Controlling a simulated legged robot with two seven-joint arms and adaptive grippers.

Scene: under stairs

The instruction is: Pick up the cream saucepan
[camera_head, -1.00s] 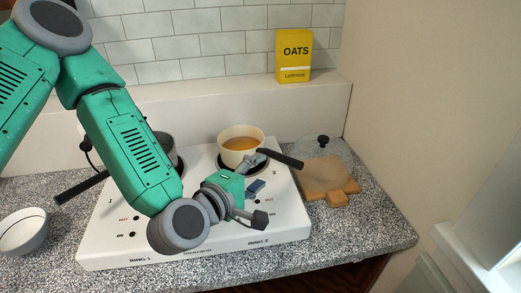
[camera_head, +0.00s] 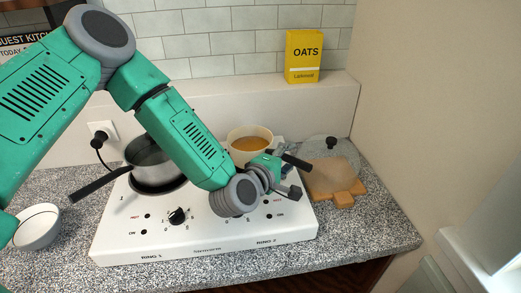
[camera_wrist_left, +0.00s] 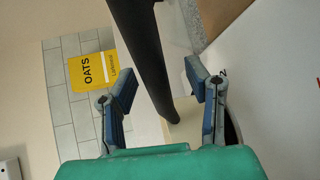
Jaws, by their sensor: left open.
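The cream saucepan (camera_head: 249,132) stands on the right ring of the white hob, with orange-brown liquid in it. Its black handle (camera_head: 296,161) points to the right and toward me. My left gripper (camera_head: 282,149) is at the handle, close to the pan's right side, and partly hidden behind its own wrist. In the left wrist view the open fingers (camera_wrist_left: 162,82) lie on either side of the dark handle (camera_wrist_left: 145,50), which crosses the gap between them. I cannot tell whether they touch it. A cream part of the pan (camera_wrist_left: 184,128) shows beyond. My right gripper is not in view.
A grey saucepan (camera_head: 150,152) stands on the left ring of the hob (camera_head: 140,235). A wooden board (camera_head: 335,190) with a glass lid (camera_head: 330,160) is to the right. A white bowl (camera_head: 38,226) is at left, an oats box (camera_head: 304,57) on the back ledge.

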